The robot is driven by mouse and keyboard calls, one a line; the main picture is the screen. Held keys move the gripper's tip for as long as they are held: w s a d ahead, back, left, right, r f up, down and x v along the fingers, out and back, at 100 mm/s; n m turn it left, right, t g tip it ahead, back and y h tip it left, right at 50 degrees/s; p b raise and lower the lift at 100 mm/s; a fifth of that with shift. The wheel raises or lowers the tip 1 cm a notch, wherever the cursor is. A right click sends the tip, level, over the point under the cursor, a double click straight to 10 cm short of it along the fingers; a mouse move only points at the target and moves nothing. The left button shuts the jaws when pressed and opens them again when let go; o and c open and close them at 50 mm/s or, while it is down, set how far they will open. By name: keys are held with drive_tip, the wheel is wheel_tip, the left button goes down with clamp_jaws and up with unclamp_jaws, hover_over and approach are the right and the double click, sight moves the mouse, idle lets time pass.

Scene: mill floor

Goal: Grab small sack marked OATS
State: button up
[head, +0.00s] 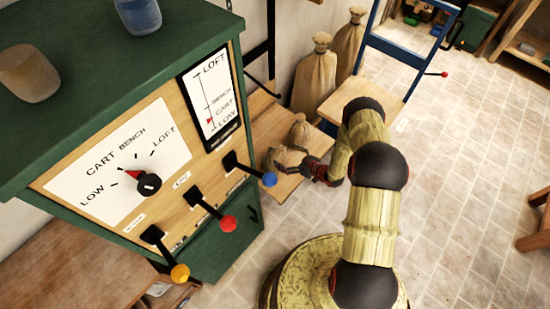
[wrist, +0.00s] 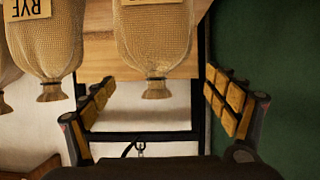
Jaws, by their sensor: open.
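My gripper (head: 312,168) is open and empty, low over the wooden platform beside the small sacks. In the wrist view its padded fingers (wrist: 165,103) stand wide apart. That view is upside down. A small tan sack (wrist: 155,45) with a tied neck shows centrally between the finger lines, apart from both; its label is cut off at the top edge. A sack marked RYE (wrist: 47,45) is to its left, and part of another is at the left edge. The head view shows small sacks (head: 300,131) and (head: 284,157) on the platform, labels unseen. I cannot read OATS anywhere.
A green control cabinet (head: 220,238) with a dial and three coloured levers stands left of my arm. Tall sacks (head: 314,80) lean at the wall behind. A blue frame (head: 402,50) with a wooden deck stands beyond.

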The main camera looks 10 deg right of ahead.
sight(278, 149)
drive_tip(key=shift+x, duration=1)
drive_tip(key=shift+w+a+f+b, duration=0.1)
drive_tip(key=shift+w+a+b, duration=0.15)
drive_tip(key=shift+w, duration=0.35)
drive_tip(key=x, duration=0.2)
drive_tip(key=b+x, duration=0.1)
drive_tip(key=x, duration=0.1)
drive_tip(key=shift+w+d+r, duration=0.15)
drive_tip(key=shift+w+r, duration=0.05)
drive_tip(key=shift+c, duration=0.4)
drive_tip(key=c, duration=2)
drive_tip(key=shift+w+r, duration=0.1)
drive_tip(key=shift+r, duration=0.05)
drive_tip(key=shift+c, duration=0.4)
